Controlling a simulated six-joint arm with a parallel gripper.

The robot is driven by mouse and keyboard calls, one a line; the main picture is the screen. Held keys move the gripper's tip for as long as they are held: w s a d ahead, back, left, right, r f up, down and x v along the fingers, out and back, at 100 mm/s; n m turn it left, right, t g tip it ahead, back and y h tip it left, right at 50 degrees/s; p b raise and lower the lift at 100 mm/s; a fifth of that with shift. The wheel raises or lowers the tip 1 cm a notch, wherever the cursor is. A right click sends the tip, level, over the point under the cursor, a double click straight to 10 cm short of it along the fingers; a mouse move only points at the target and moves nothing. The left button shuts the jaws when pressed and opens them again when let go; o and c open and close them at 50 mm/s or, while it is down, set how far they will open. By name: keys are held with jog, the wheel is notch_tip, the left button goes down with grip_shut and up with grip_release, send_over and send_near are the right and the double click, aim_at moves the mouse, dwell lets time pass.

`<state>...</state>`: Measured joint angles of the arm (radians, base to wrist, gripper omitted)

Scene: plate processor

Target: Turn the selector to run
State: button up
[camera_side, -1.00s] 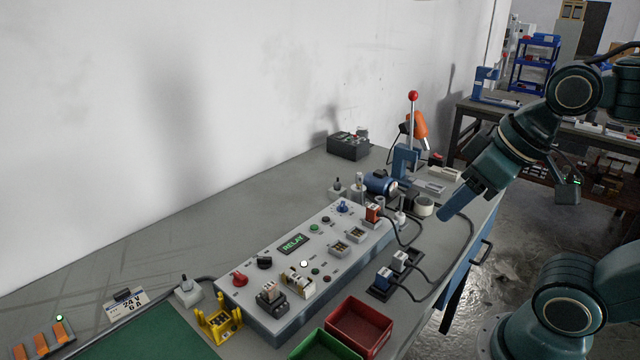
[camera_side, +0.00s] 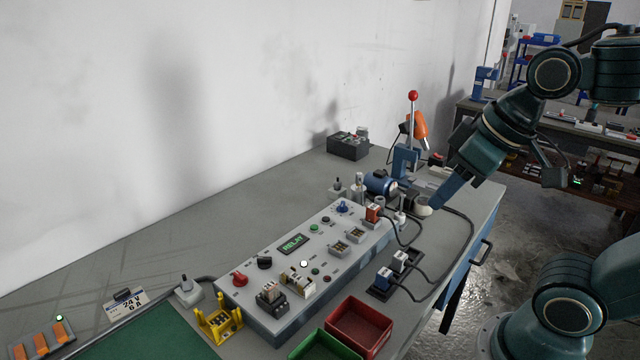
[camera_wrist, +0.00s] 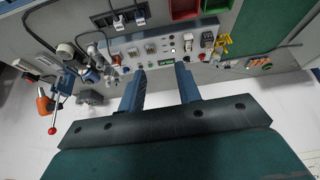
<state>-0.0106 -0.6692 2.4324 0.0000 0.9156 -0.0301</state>
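The grey control panel (camera_side: 325,232) lies on the bench with a lit green display reading RELAY (camera_side: 293,243). It carries a red knob (camera_side: 240,280), a black knob (camera_side: 265,262) and a blue knob (camera_side: 343,207); I cannot read which one is the selector or where each points. My gripper (camera_side: 434,204) is in the air to the right of the panel, apart from the knobs. In the wrist view my gripper (camera_wrist: 161,68) has its two blue fingers spread with nothing between them, and the panel (camera_wrist: 205,26) shows beyond the fingertips, partly hidden by them.
A lever with a red ball (camera_side: 413,96) stands upright behind my gripper. A blue motor-like cylinder (camera_side: 380,183) and cables lie beside the panel. Red (camera_side: 360,328) and green (camera_side: 325,346) bins, and a yellow holder (camera_side: 218,325), are at the front. The bench left of the panel is mostly clear.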

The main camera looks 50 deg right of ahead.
jog(key=w+a+r+n+g, duration=0.1)
jog(key=w+r+n, duration=0.1)
jog(key=w, duration=0.6)
jog(key=n+g, duration=0.4)
jog(key=n, duration=0.2)
send_over(265, 258)
notch_tip(265, 258, down, 13)
jog(key=shift+w+f, duration=0.1)
jog(key=shift+f, duration=0.1)
notch_tip(265, 258, down, 14)
jog(key=shift+r, duration=0.15)
jog(key=shift+c, duration=0.2)
grip_shut()
